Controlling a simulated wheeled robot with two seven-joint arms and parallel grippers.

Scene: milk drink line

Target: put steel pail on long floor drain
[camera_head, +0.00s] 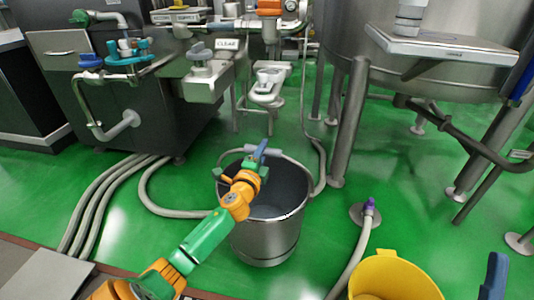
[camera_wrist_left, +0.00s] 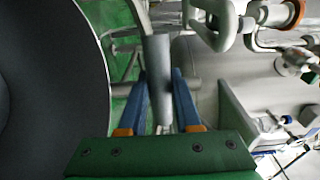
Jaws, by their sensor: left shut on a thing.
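The steel pail (camera_head: 265,240) is a round, open, grey bucket on the green floor in the middle of the head view. I cannot tell whether its base touches the floor. My left gripper (camera_head: 262,153) reaches over it from the lower left, with its blue fingers at the far rim. In the left wrist view the fingers (camera_wrist_left: 163,88) are shut on the grey grip of the pail's handle (camera_wrist_left: 158,65), and the dark pail interior (camera_wrist_left: 45,90) fills the left side. I cannot make out the long floor drain for sure.
A yellow bucket (camera_head: 395,275) stands at the lower right, with a blue upright piece (camera_head: 495,275) beside it. A hose with a purple end (camera_head: 365,220) lies right of the pail. Grey hoses (camera_head: 100,200) run left. Steel tank legs (camera_head: 350,125) stand behind.

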